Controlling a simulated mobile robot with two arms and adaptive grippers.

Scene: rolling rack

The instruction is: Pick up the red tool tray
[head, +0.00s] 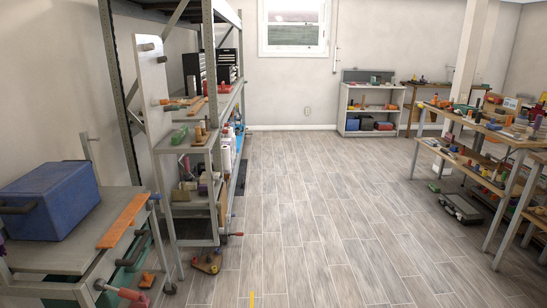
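A small red object (223,88) lies on the middle shelf of the tall metal rack at left, below the black tool cases; it may be the red tool tray, but it is too small to tell. A red box (384,126) also sits on the bottom shelf of the white shelf unit at the far wall. Neither of my grippers shows in the head view.
A cart (60,258) at near left carries a blue box (50,200) and an orange-brown board (124,220). The tall rack (118,90) stands behind it. The middle floor is clear.

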